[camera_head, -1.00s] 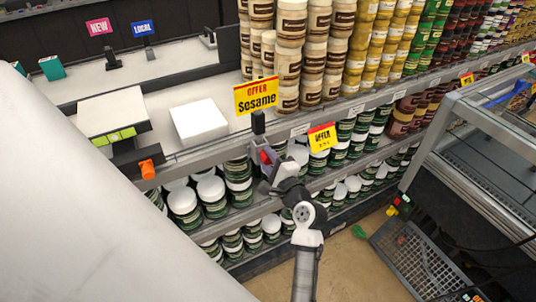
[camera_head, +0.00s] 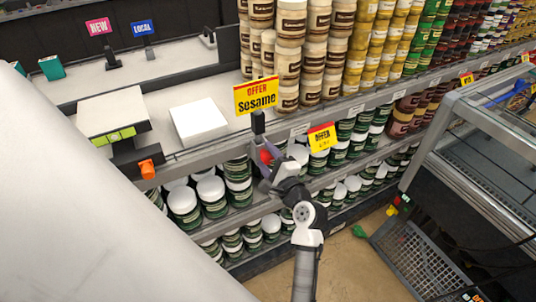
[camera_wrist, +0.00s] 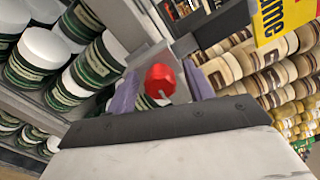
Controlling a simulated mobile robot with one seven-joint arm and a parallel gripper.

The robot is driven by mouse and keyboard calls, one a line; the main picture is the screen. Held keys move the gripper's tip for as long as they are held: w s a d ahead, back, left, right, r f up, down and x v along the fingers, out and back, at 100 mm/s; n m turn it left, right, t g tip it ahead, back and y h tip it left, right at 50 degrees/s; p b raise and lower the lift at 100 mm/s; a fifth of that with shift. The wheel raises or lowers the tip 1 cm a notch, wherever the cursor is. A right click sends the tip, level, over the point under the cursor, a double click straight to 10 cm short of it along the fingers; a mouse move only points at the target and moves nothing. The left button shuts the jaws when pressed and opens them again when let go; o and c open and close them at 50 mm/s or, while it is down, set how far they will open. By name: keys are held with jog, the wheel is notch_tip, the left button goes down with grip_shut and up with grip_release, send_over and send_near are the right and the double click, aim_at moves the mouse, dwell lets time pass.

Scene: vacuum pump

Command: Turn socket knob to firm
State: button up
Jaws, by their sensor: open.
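A red knob (camera_wrist: 160,84) with a pale mark on its face shows in the wrist view. It lies between the two purple fingers of my gripper (camera_wrist: 160,92), with a gap on either side, and I cannot tell its exact depth. In the head view the red knob (camera_head: 265,156) shows small at the shelf's front edge, just below the black sign holder. My open gripper (camera_head: 264,166) is right at it there and partly covers it. The setting that the knob points to is too small to read.
A yellow Sesame offer sign (camera_head: 256,95) stands just above the knob. Lidded jars (camera_head: 183,201) fill the shelves around my gripper. An orange knob (camera_head: 146,169) is on a dark device at the left.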

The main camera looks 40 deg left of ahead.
jog(key=shift+d, duration=0.1)
jog(key=shift+s+d+f, duration=0.15)
jog(key=shift+s+d, duration=0.05)
jog(key=shift+d, duration=0.15)
jog(key=b+v, duration=0.4)
jog(key=v, duration=0.9)
jog(key=shift+b, duration=0.35)
jog(key=shift+w+a, duration=0.1)
